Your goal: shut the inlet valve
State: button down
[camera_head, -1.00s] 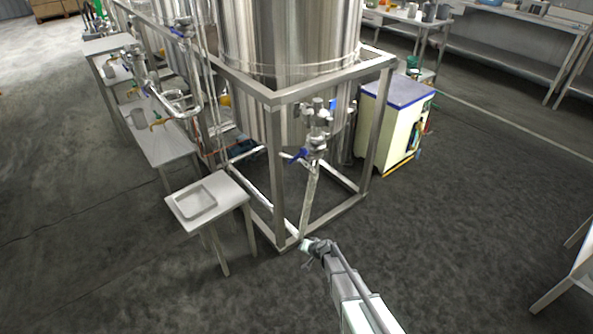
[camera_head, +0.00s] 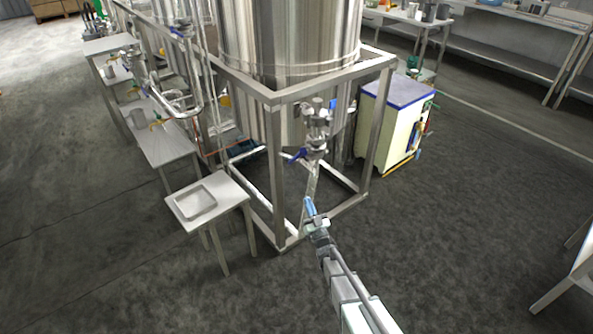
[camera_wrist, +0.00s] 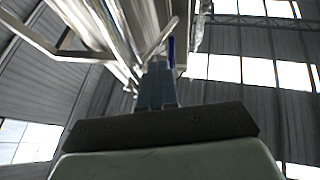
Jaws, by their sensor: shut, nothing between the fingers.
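The stirred tank (camera_head: 285,40) stands in a steel frame. Its pipework hangs at the frame's front corner and carries a valve with a blue handle (camera_head: 297,156). A second blue handle (camera_head: 332,104) sits higher on the same pipework. I cannot tell from labels which one is the inlet valve. My gripper (camera_head: 308,202) is shut and empty, in front of the frame, below and apart from the lower handle. In the wrist view, its blue fingers (camera_wrist: 157,84) point up towards the pipework, with a narrow blue piece (camera_wrist: 171,50), likely a handle, just beyond the tips.
The steel frame's front post (camera_head: 277,170) stands left of my gripper. A small table (camera_head: 232,192) with a grey tray (camera_head: 209,206) is further left.

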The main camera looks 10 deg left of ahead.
aim_at(295, 158)
jog(key=w+a+r+y, duration=0.1)
jog(key=w+a+r, duration=0.1)
jog(key=w+r, duration=0.2)
jog(key=w+a+r+m+t+y, duration=0.1)
jog(key=w+a+r, duration=0.2)
jog(key=r, duration=0.4)
jog(key=shift+w+a, duration=0.35)
jog(key=shift+w, duration=0.05)
dwell(0.4)
